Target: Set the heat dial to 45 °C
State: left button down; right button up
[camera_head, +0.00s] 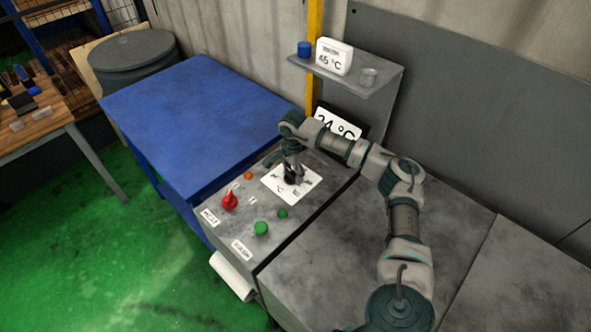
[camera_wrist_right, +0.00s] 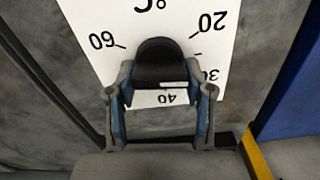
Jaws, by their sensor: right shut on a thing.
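The heat dial is a black round knob (camera_wrist_right: 158,62) on a white scale card (camera_wrist_right: 85,25) marked 20, 30, 40 and 60 °C. My right gripper (camera_wrist_right: 160,80) is shut on the knob, one finger on each side. A white mark on the knob shows near the 40; its exact reading I cannot tell. In the head view my right gripper (camera_head: 293,168) comes down from above onto the dial (camera_head: 290,179). My left gripper is not in view.
The panel also has a red knob (camera_head: 229,201), an orange button (camera_head: 248,175) and green buttons (camera_head: 261,228). A blue table (camera_head: 200,115) stands left.

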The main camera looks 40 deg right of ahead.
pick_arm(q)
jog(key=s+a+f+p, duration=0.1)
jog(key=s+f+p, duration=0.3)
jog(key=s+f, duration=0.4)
pick_arm(e)
jog(key=m, duration=0.7)
jog(key=shift+s+a+r, duration=0.15)
jog(key=shift+a+r, duration=0.1)
jog(key=m+p, duration=0.3)
jog(key=m, duration=0.5)
jog(key=shift+a+r+m+p, duration=0.1)
jog(key=shift+a+m+p, duration=0.05)
jog(key=shift+m+p, duration=0.2)
jog(key=shift+m, duration=0.35)
jog(key=m+p, duration=0.2)
jog(key=m, duration=0.2)
pick_arm(q)
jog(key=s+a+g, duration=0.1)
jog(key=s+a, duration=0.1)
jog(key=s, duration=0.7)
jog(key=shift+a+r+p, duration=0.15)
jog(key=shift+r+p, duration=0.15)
jog(key=shift+p, duration=0.05)
pick_arm(e)
jog(key=shift+a+m, duration=0.1)
jog(key=shift+m, duration=0.8)
jog(key=o, duration=1)
jog(key=shift+c, duration=0.2)
jog(key=shift+o, duration=0.8)
jog(key=shift+f, duration=0.25)
